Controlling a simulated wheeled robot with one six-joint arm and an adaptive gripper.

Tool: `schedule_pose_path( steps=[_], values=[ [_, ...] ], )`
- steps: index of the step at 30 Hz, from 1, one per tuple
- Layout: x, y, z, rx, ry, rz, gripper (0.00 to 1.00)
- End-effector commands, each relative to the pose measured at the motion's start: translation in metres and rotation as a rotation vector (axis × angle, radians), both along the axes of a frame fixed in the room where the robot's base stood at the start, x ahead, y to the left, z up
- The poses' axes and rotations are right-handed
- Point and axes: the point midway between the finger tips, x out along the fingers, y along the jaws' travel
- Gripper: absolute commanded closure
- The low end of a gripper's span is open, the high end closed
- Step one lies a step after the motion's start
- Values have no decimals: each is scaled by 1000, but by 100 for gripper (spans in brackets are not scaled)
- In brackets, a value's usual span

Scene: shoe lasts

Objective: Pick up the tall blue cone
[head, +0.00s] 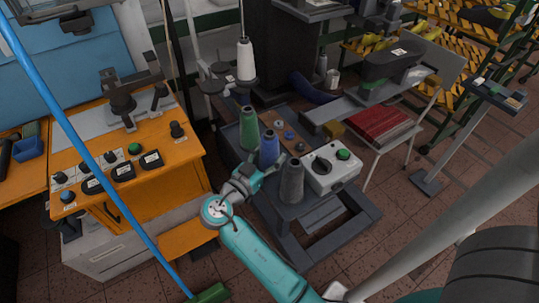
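The tall blue cone (269,146) stands upright on the dark table, between a green cone (249,129) and a grey cone (291,183). My gripper (274,166) is at the lower part of the blue cone, coming in from the lower left. Its fingers overlap the cone's base in this view and hide part of it. The fingers are small and dark here, so I cannot tell whether they touch the cone or stand apart from it, or how wide they are spread.
A white control box (331,168) with a green button stands right of the cones. A white cone (245,60) is on a stand behind. An orange workbench (185,152) is at the left, and a blue pole (88,150) crosses the left foreground. A red stack (381,126) lies farther right.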

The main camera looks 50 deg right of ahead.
Motion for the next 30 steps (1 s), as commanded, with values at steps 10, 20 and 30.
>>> schedule_pose_path(
  steps=[10, 20, 30],
  values=[
    [0, 0, 3, 0, -1, 0, 85],
    [0, 0, 55, 1, -7, 1, 85],
    [0, 0, 98, 0, -2, 0, 85]
  ],
)
